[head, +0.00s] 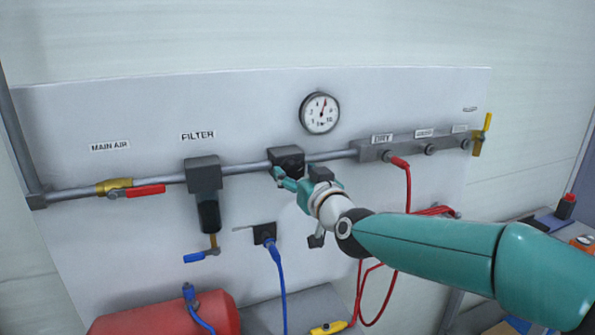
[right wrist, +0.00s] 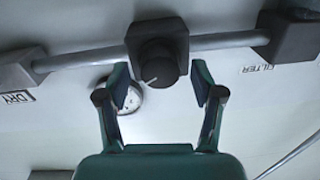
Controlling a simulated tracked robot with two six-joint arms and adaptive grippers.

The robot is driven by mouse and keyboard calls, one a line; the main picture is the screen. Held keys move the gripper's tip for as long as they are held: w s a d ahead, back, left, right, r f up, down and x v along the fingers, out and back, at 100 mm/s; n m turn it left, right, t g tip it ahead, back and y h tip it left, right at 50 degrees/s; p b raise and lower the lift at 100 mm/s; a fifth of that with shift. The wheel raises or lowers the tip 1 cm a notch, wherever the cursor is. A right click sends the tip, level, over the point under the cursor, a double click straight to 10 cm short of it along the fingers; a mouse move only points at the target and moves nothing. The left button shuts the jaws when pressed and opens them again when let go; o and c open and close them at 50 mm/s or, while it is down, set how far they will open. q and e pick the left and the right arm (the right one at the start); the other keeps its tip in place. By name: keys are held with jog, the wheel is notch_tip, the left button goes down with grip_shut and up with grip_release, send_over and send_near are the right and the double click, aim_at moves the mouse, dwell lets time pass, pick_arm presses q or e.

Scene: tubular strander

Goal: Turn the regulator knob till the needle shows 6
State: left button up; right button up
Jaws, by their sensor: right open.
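The regulator block (head: 285,153) is dark and sits on the pipe at the middle of the panel. Its round black knob (right wrist: 157,64), with a pale pointer line, faces me in the right wrist view. In the head view my gripper partly hides the knob. The white pressure gauge (head: 320,113) is above and right of the regulator. Its red needle points nearly straight up, leaning slightly right; the number at its tip is too small to read. My right gripper (right wrist: 160,72) is open, one finger on each side of the knob, with visible gaps. My left gripper is not in view.
The filter (head: 204,175) hangs left of the regulator, and a yellow-and-red main air valve (head: 140,190) is farther left. A grey manifold (head: 430,143) with a red hose is at right. A blue hose (head: 279,265) hangs below, beside a red tank (head: 170,315).

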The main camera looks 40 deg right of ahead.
jog(key=shift+w, duration=0.1)
jog(key=c, duration=1.1)
jog(key=shift+f+m+b, duration=0.15)
jog(key=shift+m+b, duration=0.35)
jog(key=shift+b, duration=0.2)
jog(key=shift+c, duration=0.2)
jog(key=o, duration=1.1)
jog(key=shift+o, duration=0.2)
jog(key=s+a, duration=0.2)
jog(key=s, duration=0.9)
jog(key=shift+s, duration=0.4)
jog(key=shift+a, duration=0.1)
dwell(0.3)
